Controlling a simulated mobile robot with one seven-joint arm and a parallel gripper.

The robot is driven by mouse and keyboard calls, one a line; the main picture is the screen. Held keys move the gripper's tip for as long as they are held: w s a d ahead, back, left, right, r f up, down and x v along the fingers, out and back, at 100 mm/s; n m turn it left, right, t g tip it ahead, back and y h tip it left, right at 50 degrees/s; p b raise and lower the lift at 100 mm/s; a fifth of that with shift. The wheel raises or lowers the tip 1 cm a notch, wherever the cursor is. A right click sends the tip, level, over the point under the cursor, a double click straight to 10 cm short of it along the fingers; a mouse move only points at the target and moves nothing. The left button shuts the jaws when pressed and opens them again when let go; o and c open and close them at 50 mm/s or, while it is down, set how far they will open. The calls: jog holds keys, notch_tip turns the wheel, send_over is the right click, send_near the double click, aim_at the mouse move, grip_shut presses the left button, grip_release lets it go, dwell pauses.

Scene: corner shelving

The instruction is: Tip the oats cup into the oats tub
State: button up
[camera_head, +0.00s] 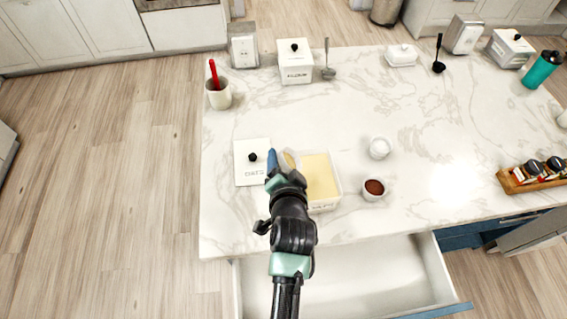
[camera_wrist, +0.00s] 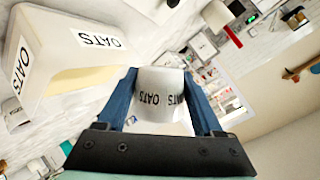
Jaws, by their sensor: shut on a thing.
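My gripper (camera_wrist: 162,100) is shut on the white oats cup (camera_wrist: 158,85), with one blue finger on each side of it and the OATS label showing. In the head view, my gripper (camera_head: 279,163) is at the left edge of the oats tub (camera_head: 335,163). The cup (camera_head: 290,160) is partly hidden there by the gripper. The tub is an open white box with pale yellow contents, and it also shows in the wrist view (camera_wrist: 60,62) beside the cup. How far the cup is tilted is hard to tell.
A white lid (camera_head: 251,174) with a black knob lies left of the tub. A cup of white contents (camera_head: 379,147) and a cup of brown contents (camera_head: 374,188) stand to the right. A flour canister (camera_head: 295,66) stands behind. An open drawer (camera_head: 350,280) is in front.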

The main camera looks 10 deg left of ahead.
jog(key=shift+d+m+y, duration=0.1)
jog(key=shift+m+y, duration=0.2)
jog(key=shift+m, duration=0.1)
jog(key=shift+w+d+f+m+y, duration=0.1)
jog(key=shift+d+m+y, duration=0.05)
jog(key=shift+m+y, duration=0.5)
jog(key=m+y+b, duration=0.1)
jog(key=m, duration=0.1)
jog(key=m+g+y+b, duration=0.1)
jog(key=shift+w+d+f+y+b, duration=0.15)
jog(key=shift+d+f+y+b, duration=0.2)
jog(key=shift+d, duration=0.05)
jog(key=shift+d+m+y, duration=0.15)
jog(key=shift+m+y, duration=0.15)
jog(key=shift+m, duration=0.05)
jog(key=shift+w+d+r+m+y, duration=0.1)
jog(key=shift+d+r+m+y, duration=0.05)
jog(key=shift+r+m+y, duration=0.35)
